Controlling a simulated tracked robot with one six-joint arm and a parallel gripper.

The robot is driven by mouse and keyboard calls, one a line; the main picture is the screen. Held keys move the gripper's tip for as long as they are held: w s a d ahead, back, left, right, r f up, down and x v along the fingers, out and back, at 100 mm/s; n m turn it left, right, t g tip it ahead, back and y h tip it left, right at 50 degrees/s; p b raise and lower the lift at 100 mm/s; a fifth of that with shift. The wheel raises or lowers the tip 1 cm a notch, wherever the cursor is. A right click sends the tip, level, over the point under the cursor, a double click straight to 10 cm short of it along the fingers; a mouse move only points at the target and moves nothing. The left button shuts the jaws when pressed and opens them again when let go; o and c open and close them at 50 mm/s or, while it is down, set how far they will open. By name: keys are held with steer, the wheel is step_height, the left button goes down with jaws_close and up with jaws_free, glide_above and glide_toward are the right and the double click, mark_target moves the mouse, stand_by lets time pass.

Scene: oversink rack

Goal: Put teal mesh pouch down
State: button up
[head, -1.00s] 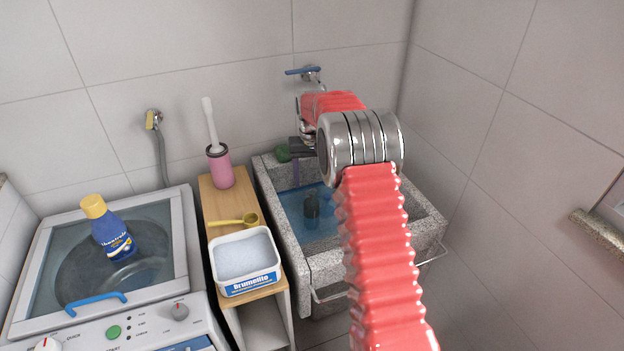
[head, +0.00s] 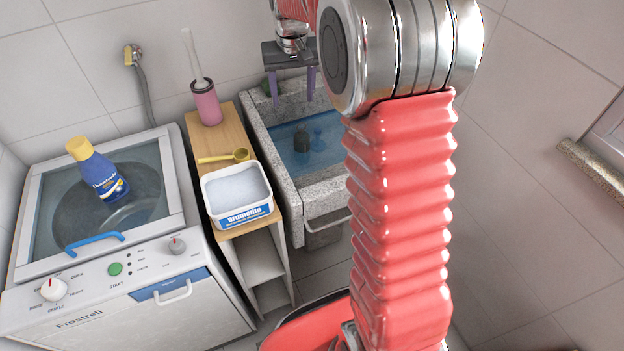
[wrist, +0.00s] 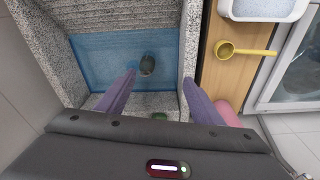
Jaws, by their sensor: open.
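My gripper (head: 293,104) is open and empty, pointing down above the back end of the stone sink (head: 321,197). Its two purple fingers are apart in the wrist view (wrist: 159,76). A small dark green lump (head: 266,88) sits at the sink's back left rim; it also shows between the finger bases in the wrist view (wrist: 159,116). It may be the teal mesh pouch, but I cannot make out mesh. It looks apart from the fingers.
A dark bottle (head: 302,140) stands in the sink's blue water. A wooden shelf (head: 236,137) beside it holds a powder tub (head: 238,214), a yellow scoop (head: 224,156) and a pink brush holder (head: 206,103).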

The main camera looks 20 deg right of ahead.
steer(key=s+a+r+t, duration=0.1)
steer(key=s+a+r, duration=0.2)
steer(key=s+r, duration=0.4)
steer(key=s+a+n+t, duration=0.1)
steer(key=s+a, duration=0.1)
steer(key=s, duration=1)
steer(key=s+a+f+n+t, duration=0.1)
steer(key=s+a+t, duration=0.1)
steer(key=s, duration=1.1)
steer(key=shift+a+f, duration=0.2)
steer(key=shift+a, duration=0.65)
steer(key=shift+s, duration=0.1)
